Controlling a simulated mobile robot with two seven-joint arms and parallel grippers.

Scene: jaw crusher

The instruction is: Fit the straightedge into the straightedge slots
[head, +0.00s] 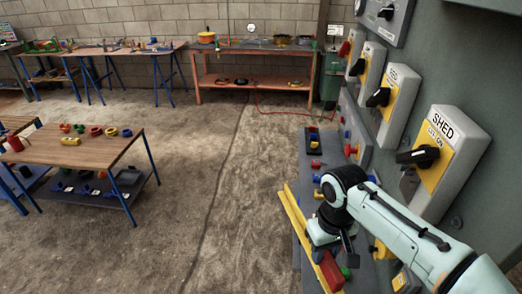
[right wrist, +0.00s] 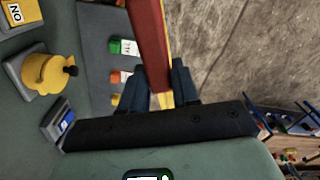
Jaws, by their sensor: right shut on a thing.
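A long red bar (right wrist: 148,35), which looks like the straightedge, lies between the two dark fingers of my right gripper (right wrist: 157,78). The gripper is shut on it, and the bar runs away from the fingers to the top of the right wrist view. In the head view my right gripper (head: 334,252) is low at the right, over the console's ledge, with part of the red bar (head: 330,272) showing below it. I cannot make out the straightedge slots. My left gripper is not in view.
A yellow edge strip (head: 299,222) runs along the ledge beside the bar. Small coloured controls line the ledge, including a green one (right wrist: 128,47). Large switch boxes (head: 445,150) stand on the panel at right. A wooden table (head: 60,155) is at left, with open floor between.

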